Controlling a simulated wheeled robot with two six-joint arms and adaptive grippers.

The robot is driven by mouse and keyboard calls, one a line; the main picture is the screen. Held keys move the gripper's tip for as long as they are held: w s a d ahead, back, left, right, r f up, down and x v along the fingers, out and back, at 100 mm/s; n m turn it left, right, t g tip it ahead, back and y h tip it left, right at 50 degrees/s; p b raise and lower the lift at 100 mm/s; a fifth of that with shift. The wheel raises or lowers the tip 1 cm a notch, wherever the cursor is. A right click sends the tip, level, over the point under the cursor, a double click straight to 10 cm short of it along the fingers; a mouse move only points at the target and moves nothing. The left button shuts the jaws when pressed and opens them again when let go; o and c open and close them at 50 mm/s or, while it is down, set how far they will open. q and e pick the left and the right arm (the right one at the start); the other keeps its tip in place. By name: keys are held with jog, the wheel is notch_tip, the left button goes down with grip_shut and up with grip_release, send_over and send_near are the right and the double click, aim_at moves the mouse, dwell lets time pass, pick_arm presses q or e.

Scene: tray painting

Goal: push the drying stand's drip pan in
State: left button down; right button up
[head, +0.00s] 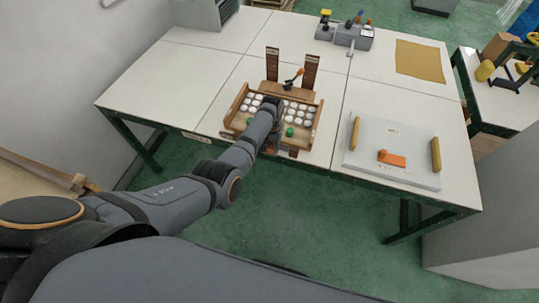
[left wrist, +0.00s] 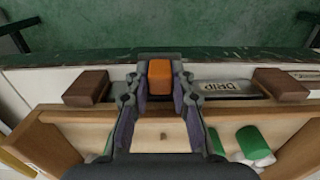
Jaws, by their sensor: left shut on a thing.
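The drying stand (head: 231,112) is a wooden tray-like rack near the table's front edge, with two dark uprights behind it. Its wooden front wall (left wrist: 70,126) crosses the left wrist view. The drip pan (left wrist: 205,86) is a grey strip labelled "DRIP" between two brown blocks, in front of that wall. Its orange knob (left wrist: 160,76) sits between the fingers of my left gripper (left wrist: 160,88). The left gripper is shut on the knob. In the head view my left arm hides most of the pan, so its depth is unclear. My right gripper is not in view.
Several white round pieces and green ones (head: 290,132) sit in the stand. The brown blocks (left wrist: 86,87) (left wrist: 281,83) flank the pan closely. A white board (head: 380,135) with yellow handles lies to the right. The table's left part is clear.

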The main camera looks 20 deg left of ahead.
pick_arm(q)
jog(key=shift+w+r, duration=0.1)
jog(key=shift+w, duration=0.05)
jog(key=c, duration=1.6)
grip_release()
jog(key=shift+c, duration=0.2)
jog(key=o, duration=0.5)
jog(key=shift+w, duration=0.1)
notch_tip(320, 180, up, 12)
jog(key=shift+f, duration=0.1)
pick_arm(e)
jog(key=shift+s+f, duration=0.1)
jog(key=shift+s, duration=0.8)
